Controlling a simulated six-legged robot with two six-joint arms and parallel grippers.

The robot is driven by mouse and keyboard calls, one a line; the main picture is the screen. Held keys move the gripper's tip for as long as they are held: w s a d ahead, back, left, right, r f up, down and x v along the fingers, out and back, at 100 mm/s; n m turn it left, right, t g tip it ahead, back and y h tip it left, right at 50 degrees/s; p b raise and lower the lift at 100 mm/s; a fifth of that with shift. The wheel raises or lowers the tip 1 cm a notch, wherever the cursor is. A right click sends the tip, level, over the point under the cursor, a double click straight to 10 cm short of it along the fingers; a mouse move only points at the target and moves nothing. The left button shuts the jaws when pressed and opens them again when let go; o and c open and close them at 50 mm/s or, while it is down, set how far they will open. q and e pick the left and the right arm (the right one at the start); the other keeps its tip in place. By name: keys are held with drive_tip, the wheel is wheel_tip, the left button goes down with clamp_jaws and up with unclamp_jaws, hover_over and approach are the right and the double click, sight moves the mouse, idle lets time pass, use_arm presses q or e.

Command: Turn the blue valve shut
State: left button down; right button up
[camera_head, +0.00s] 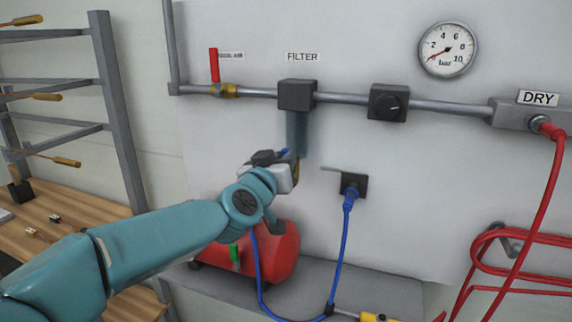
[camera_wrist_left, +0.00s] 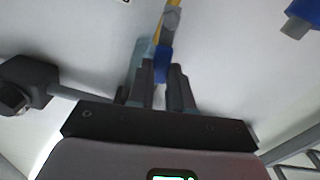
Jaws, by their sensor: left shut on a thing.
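The blue valve handle (camera_head: 284,152) is a small blue piece just below the filter bowl, mostly hidden behind my left gripper. In the left wrist view the blue valve handle (camera_wrist_left: 164,64) lies between the two dark fingers, with a yellow brass and grey fitting (camera_wrist_left: 168,22) beyond it. My left gripper (camera_head: 288,160) is shut on the handle; it also shows in the left wrist view (camera_wrist_left: 161,82). The angle of the handle to its pipe is hard to tell. My right gripper is not in view.
The filter (camera_head: 297,95) hangs above on the grey pipe, beside a red-handled valve (camera_head: 214,66). A gauge (camera_head: 447,50) is at upper right. A blue hose (camera_head: 343,240) loops from a socket (camera_head: 354,183). A red tank (camera_head: 270,252) stands below. A shelf rack (camera_head: 118,110) is at left.

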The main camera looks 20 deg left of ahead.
use_arm(q)
drive_tip(key=a+f+n+b, duration=0.4)
drive_tip(key=n+b, duration=0.5)
drive_tip(key=n, duration=0.6)
drive_tip(key=shift+f+n, duration=0.3)
drive_tip(key=shift+f, duration=0.3)
drive_tip(key=shift+w+a+b, duration=0.1)
drive_tip(key=shift+b, duration=0.2)
drive_tip(key=c, duration=1.1)
unclamp_jaws()
drive_tip(key=shift+o, duration=0.4)
drive_tip(key=shift+f, duration=0.1)
drive_tip(key=shift+f, duration=0.1)
